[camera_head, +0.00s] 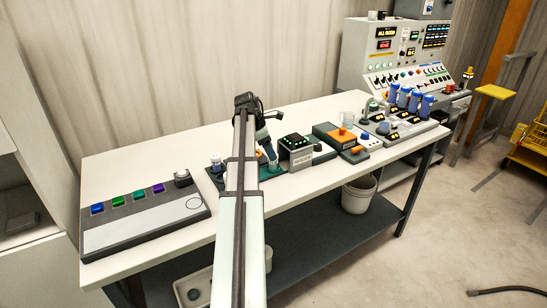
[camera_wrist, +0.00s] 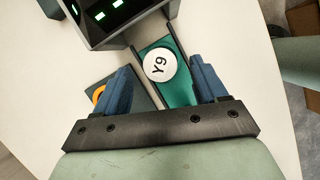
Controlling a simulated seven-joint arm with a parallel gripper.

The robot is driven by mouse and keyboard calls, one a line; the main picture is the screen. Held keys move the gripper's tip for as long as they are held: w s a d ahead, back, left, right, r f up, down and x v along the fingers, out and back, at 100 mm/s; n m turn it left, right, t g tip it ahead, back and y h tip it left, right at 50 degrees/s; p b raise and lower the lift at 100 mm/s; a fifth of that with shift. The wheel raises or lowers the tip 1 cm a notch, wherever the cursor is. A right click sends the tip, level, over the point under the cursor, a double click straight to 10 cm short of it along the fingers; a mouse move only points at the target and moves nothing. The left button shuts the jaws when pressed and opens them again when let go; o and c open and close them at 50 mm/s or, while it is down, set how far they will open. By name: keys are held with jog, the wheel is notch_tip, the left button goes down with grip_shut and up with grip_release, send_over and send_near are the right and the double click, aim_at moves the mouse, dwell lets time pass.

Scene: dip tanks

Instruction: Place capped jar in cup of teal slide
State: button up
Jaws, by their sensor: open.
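The capped jar (camera_wrist: 160,65) shows from above in the wrist view as a round white cap with dark characters that look like "Y9". It stands over the teal slide (camera_wrist: 182,92), a teal strip between dark rails. Whether it sits down in the slide's cup cannot be told, since the cap hides what is under it. My gripper (camera_wrist: 160,70) is open, its blue fingers on either side of the cap with gaps showing. In the head view my gripper (camera_head: 265,149) is low over the bench, and my arm hides most of the slide and the jar.
A dark box with green lights (camera_wrist: 103,15) stands close beyond the slide. A grey panel with coloured squares (camera_head: 145,215) is at the bench's left. Blue cylinders (camera_head: 404,98) stand at the right.

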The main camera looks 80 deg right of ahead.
jog(key=v, duration=0.6)
jog(key=shift+r, duration=0.3)
jog(key=shift+w, duration=0.1)
